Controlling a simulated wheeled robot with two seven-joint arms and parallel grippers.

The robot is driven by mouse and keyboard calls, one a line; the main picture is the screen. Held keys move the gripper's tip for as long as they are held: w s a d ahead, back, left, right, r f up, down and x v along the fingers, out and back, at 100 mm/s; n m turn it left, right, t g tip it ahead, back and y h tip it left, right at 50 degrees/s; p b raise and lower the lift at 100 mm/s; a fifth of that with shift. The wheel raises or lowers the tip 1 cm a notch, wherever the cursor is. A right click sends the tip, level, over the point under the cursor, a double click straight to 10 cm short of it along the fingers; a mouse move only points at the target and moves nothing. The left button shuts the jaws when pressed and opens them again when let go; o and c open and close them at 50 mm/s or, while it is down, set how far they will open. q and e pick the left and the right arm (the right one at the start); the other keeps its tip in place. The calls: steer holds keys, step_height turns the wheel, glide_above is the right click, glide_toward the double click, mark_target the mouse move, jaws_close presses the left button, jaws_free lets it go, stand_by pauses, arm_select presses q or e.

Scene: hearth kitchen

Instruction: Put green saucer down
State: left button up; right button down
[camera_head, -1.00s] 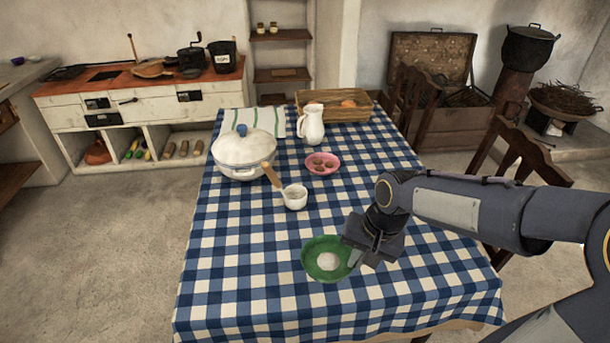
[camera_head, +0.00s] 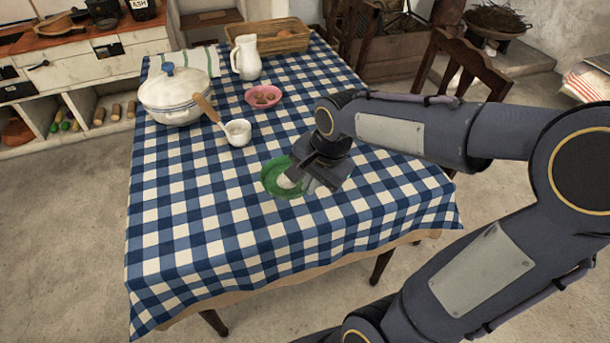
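The green saucer (camera_head: 270,181), with a pale centre, is flat at the near part of the checked tablecloth. I see no clear gap beneath it. My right gripper (camera_head: 309,181) is at the saucer's right side, pointing down. Its fingers look spread, with a bit of cloth showing between them. One finger overlaps the saucer's right rim and hides part of it; whether it touches the rim I cannot tell. My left gripper is out of view.
The cloth left and in front is clear. Chairs stand at right.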

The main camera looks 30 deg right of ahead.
glide_above(312, 198)
step_height(312, 198, down, 6)
steer(key=shift+s+a+f+b, duration=0.1)
steer(key=shift+s+a+b, duration=0.05)
steer(key=shift+b, duration=0.25)
steer(key=shift+s+x, duration=0.2)
steer(key=shift+x, duration=1.6)
steer(key=shift+d+f+b, duration=0.1)
steer(key=shift+d+b, duration=0.2)
steer(key=shift+d, duration=0.05)
steer(key=shift+f, duration=0.15)
steer(key=c, duration=1.7)
jaws_free()
